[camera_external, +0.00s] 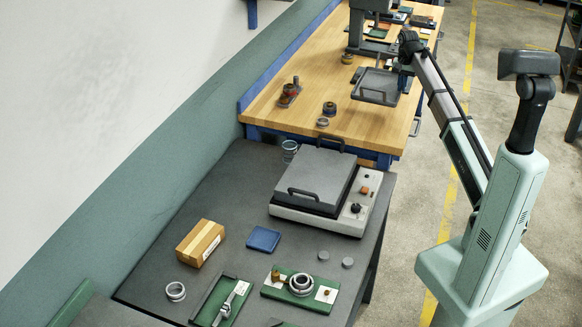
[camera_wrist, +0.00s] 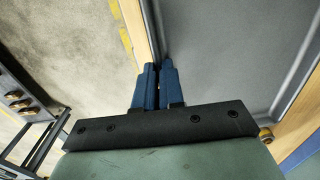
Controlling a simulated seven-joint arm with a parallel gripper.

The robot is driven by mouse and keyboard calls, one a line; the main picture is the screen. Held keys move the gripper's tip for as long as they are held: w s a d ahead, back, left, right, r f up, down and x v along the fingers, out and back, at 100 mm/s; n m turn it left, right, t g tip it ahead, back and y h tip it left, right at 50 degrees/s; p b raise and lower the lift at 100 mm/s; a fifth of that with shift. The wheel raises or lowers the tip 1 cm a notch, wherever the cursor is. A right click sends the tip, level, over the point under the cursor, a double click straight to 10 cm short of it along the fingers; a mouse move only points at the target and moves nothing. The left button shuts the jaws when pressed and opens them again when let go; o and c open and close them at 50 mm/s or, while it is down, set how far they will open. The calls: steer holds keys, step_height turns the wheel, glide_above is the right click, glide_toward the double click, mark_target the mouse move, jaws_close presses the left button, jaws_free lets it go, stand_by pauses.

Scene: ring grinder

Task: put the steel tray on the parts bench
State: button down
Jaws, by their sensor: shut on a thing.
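The steel tray (camera_external: 377,82) is a flat grey tray with a handle, at the right side of the wooden-topped bench (camera_external: 300,105). My gripper (camera_external: 404,78) is at the tray's right side. In the wrist view the blue fingers (camera_wrist: 153,85) are close together at the tray's rim, and the grey tray floor (camera_wrist: 235,50) fills the right part. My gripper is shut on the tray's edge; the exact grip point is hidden. The tray looks level, on or just above the wood; I cannot tell which. No label shows which bench is the parts bench.
A dark machine stand (camera_external: 375,35) is behind the tray. Small ringed parts (camera_external: 329,108) and a part holder (camera_external: 290,92) stand to its left and front. The nearer dark bench (camera_external: 235,205) carries a grey-lidded machine (camera_external: 315,180), a cardboard box (camera_external: 200,242) and green fixtures (camera_external: 300,288).

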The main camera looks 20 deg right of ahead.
steer(key=shift+f, duration=6.3)
steer(key=shift+f, duration=0.1)
steer(key=c, duration=1.7)
jaws_free()
steer(key=o, duration=0.5)
steer(key=shift+c, duration=0.2)
step_height(320, 180, up, 12)
steer(key=shift+r, duration=0.1)
